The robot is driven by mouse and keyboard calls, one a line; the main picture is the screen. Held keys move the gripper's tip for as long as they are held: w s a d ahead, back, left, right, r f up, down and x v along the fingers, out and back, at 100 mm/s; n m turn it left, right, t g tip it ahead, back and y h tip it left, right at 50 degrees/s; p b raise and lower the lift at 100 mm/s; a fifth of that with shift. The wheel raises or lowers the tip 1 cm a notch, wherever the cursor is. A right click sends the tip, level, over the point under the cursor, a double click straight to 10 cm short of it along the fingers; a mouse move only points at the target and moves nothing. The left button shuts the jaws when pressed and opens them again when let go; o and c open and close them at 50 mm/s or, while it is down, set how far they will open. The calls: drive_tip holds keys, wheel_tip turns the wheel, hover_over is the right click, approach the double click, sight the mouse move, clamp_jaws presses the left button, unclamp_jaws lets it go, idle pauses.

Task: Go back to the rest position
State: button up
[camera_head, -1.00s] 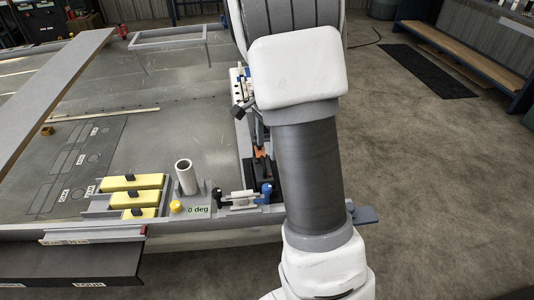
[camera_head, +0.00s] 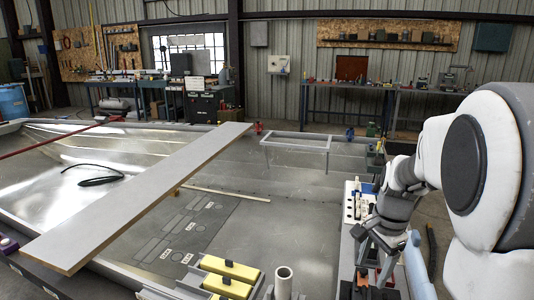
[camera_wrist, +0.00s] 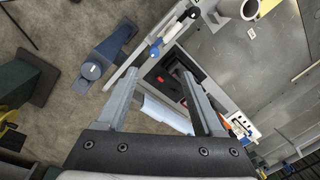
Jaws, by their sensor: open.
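My gripper (camera_wrist: 160,105) is open and empty in the wrist view, its two grey fingers spread apart. Between and beyond the fingers are the corner of the hull bench and a black tray (camera_wrist: 172,76) with a small red or orange item in it. In the head view my gripper (camera_head: 374,258) hangs at the right, pointing down near the hull's right edge, partly hidden by my arm links. Nothing is held in it.
A grey plank (camera_head: 150,195) lies across the hull. Yellow blocks (camera_head: 230,271) and a grey upright tube (camera_head: 283,280) stand at the near edge. A white rack (camera_head: 352,205) stands beside my arm. Workbenches line the back wall.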

drive_tip(key=s+a+r+n+t+p, duration=0.2)
drive_tip(key=s+a+r+n+p, duration=0.1)
drive_tip(key=s+a+r+n, duration=0.2)
drive_tip(key=s+a+r+n+t+p, duration=0.2)
drive_tip(key=s+a+r+n+p, duration=0.2)
drive_tip(key=s+r+n, duration=0.5)
drive_tip(key=s+a+r, duration=0.1)
drive_tip(key=s+r, duration=0.2)
drive_tip(key=s, duration=0.1)
drive_tip(key=shift+s+a+r, duration=0.15)
drive_tip(key=shift+a+r, duration=0.05)
drive_tip(key=shift+r, duration=0.05)
